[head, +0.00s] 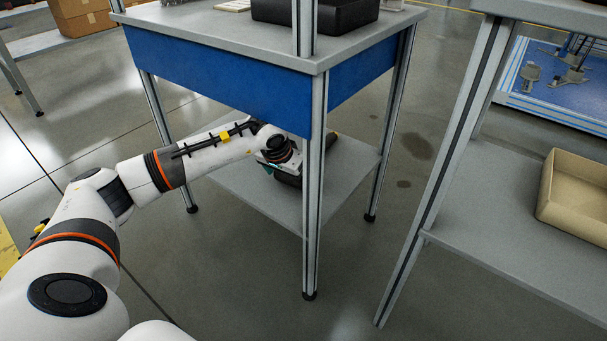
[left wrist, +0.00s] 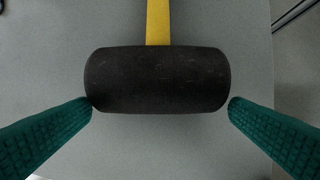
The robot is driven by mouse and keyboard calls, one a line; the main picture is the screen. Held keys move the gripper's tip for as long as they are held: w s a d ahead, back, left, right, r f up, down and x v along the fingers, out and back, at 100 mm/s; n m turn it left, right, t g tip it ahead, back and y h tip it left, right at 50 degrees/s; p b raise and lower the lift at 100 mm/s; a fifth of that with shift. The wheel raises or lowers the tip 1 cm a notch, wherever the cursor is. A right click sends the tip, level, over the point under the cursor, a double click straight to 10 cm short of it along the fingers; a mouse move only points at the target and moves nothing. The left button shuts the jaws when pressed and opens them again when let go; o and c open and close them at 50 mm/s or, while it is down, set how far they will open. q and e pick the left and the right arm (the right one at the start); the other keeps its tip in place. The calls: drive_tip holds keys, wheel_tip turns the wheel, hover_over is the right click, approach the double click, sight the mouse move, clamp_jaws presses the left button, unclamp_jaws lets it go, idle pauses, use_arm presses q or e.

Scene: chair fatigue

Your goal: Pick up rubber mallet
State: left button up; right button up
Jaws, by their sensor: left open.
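The rubber mallet has a black cylindrical head (left wrist: 158,80) and a yellow handle (left wrist: 158,22) that runs away to the top edge of the left wrist view. It lies on a grey surface. My left gripper (left wrist: 162,103) is open, with one green finger near each end of the mallet's head. The left fingertip looks very close to the head or touching it; the right one is close beside it. In the head view my left gripper (head: 274,176) reaches in over the lower shelf of the blue-sided table, partly hidden by the arm and the front leg. My right gripper is not in view.
The table's blue side panel (head: 215,76) hangs above my left arm, and its front leg (head: 314,180) stands just right of the gripper. The lower shelf (head: 245,188) looks mostly bare. A second table with a tan bin (head: 575,195) stands at the right.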

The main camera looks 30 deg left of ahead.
use_arm(q)
drive_tip(key=shift+w, duration=0.55)
drive_tip(key=w+b, duration=0.2)
drive_tip(key=shift+w+a+f, duration=0.1)
drive_tip(key=shift+w+f, duration=0.1)
drive_tip(key=shift+w, duration=0.1)
drive_tip(key=shift+b+x, duration=0.9)
drive_tip(key=shift+x, duration=0.45)
drive_tip(key=shift+w+a+r, duration=0.1)
drive_tip(key=c, duration=0.9)
drive_tip(key=shift+c, duration=0.8)
drive_tip(key=shift+r, duration=0.1)
